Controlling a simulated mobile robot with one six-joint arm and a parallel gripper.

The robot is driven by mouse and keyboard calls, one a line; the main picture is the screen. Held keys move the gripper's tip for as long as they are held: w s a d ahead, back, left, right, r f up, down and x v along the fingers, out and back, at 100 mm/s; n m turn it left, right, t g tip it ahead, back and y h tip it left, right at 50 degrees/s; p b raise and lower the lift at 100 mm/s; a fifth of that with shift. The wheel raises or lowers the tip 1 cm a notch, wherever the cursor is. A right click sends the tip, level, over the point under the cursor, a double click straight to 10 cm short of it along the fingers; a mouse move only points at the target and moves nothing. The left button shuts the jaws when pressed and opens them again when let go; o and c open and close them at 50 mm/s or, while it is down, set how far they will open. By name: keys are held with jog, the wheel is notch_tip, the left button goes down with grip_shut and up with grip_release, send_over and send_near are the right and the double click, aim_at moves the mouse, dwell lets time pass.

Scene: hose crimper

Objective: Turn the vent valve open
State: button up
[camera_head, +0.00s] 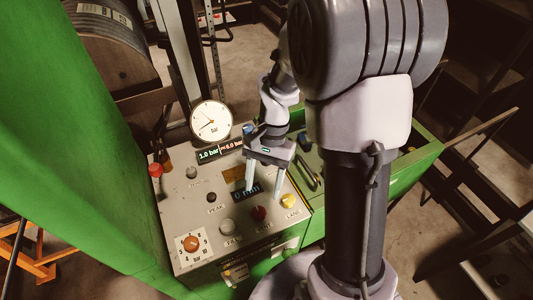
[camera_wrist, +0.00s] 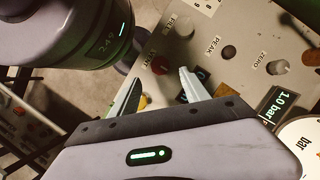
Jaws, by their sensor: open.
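A round red knob (camera_head: 258,213) sits on the front part of the grey control panel (camera_head: 190,215). In the wrist view the red knob (camera_wrist: 160,66) has a label beside it that seems to read VENT. My gripper (camera_head: 264,193) is open, its two fingers pointing down at the panel just behind the red knob. In the wrist view the fingertips of my gripper (camera_wrist: 160,75) frame the red knob from either side. The fingers appear empty. I cannot tell how high the fingertips are above the panel, or how far the knob is turned.
A yellow lamp (camera_head: 288,201) is right of the red knob and a pale button (camera_head: 227,226) left. An orange dial (camera_head: 191,244) sits at the front left. A pressure gauge (camera_head: 211,121) and a display (camera_head: 220,151) stand at the back. A green cabinet wall (camera_head: 75,150) rises at left.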

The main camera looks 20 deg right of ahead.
jog(key=p+v, duration=0.2)
jog(key=v, duration=0.7)
jog(key=shift+w+r+p, duration=0.15)
jog(key=shift+r+p, duration=0.2)
jog(key=shift+d, duration=0.1)
jog(key=s+a+r+n+t+h+b, duration=0.1)
jog(key=s+a+n+t+b, duration=0.3)
jog(key=s+a+t+b, duration=0.4)
jog(key=s+a+r+b, duration=0.1)
jog(key=s, duration=0.2)
jog(key=shift+s+n+t+b, duration=0.35)
jog(key=shift+s+n+t, duration=0.05)
